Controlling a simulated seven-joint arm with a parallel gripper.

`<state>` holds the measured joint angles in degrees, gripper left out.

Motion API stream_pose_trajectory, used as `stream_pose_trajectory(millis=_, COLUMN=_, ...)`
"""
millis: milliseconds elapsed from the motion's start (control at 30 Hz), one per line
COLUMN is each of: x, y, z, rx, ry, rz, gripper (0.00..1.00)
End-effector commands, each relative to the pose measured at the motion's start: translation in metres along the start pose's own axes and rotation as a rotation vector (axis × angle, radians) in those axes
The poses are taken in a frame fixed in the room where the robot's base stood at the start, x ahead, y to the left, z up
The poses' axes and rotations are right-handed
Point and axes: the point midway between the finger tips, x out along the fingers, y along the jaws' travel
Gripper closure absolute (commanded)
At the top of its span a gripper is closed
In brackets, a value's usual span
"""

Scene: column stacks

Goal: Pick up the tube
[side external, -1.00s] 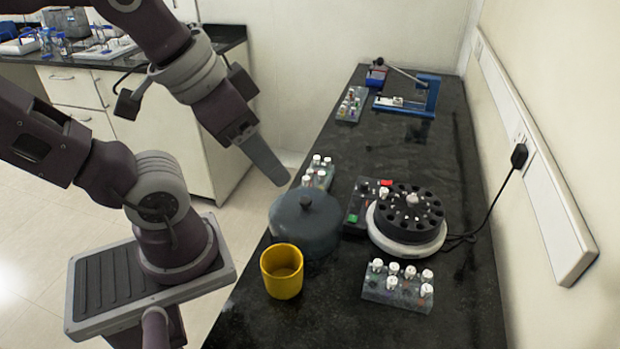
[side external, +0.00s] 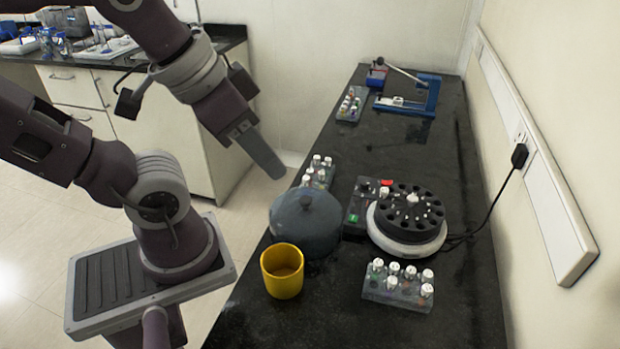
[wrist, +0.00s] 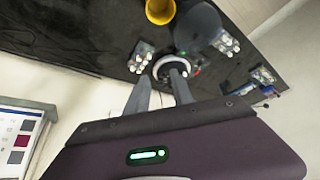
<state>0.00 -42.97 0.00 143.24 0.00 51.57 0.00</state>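White-capped tubes stand upright in a front rack (side external: 398,290), in a rack behind the grey lid (side external: 318,175), and in a far rack (side external: 350,106). Which one is the task's tube cannot be told. In the wrist view, the front rack (wrist: 142,57) and the rack by the lid (wrist: 226,43) show small. My gripper (side external: 277,172) hangs in the air left of the bench, high above the tubes and touching nothing. In the wrist view, the two fingers of my gripper (wrist: 160,76) are apart, with nothing between them.
A black-rotor centrifuge (side external: 408,215) stands between the racks, with a cable to the wall. A round grey lid (side external: 306,222) and a yellow cup (side external: 282,271) are at the bench's left edge. A blue-framed device (side external: 428,98) is at the back.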

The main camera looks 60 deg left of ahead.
Motion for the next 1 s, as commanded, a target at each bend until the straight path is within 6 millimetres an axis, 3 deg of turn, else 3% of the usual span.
stream_pose_trajectory(millis=133, x=0.003, y=-0.004, z=-0.011, rx=-0.046, ry=-0.018, rz=-0.009, gripper=0.71)
stream_pose_trajectory(millis=267, x=0.027, y=-0.030, z=-0.065, rx=-0.291, ry=-0.104, rz=-0.060, gripper=0.71)
stream_pose_trajectory(millis=400, x=0.091, y=-0.096, z=-0.124, rx=-0.666, ry=-0.208, rz=-0.144, gripper=0.71)
stream_pose_trajectory(millis=500, x=0.152, y=-0.157, z=-0.139, rx=-0.930, ry=-0.275, rz=-0.211, gripper=0.71)
stream_pose_trajectory(millis=600, x=0.213, y=-0.216, z=-0.131, rx=-1.164, ry=-0.329, rz=-0.276, gripper=0.71)
stream_pose_trajectory(millis=733, x=0.270, y=-0.269, z=-0.104, rx=-1.375, ry=-0.374, rz=-0.339, gripper=0.71)
stream_pose_trajectory(millis=833, x=0.291, y=-0.286, z=-0.090, rx=-1.453, ry=-0.391, rz=-0.363, gripper=0.71)
stream_pose_trajectory(millis=1000, x=0.312, y=-0.289, z=-0.077, rx=-1.474, ry=-0.397, rz=-0.370, gripper=0.71)
